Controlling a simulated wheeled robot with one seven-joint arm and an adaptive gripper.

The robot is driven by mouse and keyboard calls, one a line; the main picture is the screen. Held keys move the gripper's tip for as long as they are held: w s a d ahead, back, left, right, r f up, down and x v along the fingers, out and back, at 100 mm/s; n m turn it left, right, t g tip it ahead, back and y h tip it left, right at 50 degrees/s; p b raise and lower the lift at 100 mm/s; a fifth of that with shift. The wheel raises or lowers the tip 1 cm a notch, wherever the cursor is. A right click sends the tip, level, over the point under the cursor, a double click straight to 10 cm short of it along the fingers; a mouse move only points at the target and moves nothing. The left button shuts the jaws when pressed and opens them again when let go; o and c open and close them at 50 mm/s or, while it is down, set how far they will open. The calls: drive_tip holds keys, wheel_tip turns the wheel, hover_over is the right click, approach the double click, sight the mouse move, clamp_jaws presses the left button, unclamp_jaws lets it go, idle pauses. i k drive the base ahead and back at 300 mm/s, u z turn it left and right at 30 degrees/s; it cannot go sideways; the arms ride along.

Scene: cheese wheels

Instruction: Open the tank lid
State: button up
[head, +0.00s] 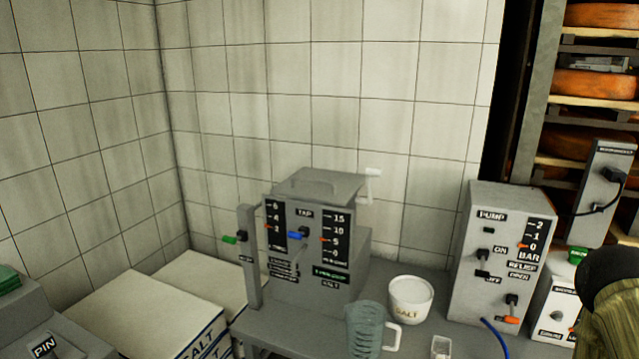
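The grey tank (305,245) stands on the bench in the middle of the head view, with a TAP label and two black scales on its front. I see no gap under the lid. My gripper is not in view. A dark rounded part at the lower right edge may be my arm; it is well to the right of the tank and apart from it.
A clear jug (366,330) and a white SALT pot (410,299) stand before and right of the tank. The PUMP box (503,255) is farther right. SALT sacks (150,310) lie at left. A tiled wall (330,90) rises behind; the space above the lid is clear.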

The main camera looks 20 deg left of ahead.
sight(338, 189)
drive_tip(key=k, duration=0.6)
drive_tip(key=u, duration=0.75)
drive_tip(key=i, duration=1.3)
drive_tip(key=z, duration=0.15)
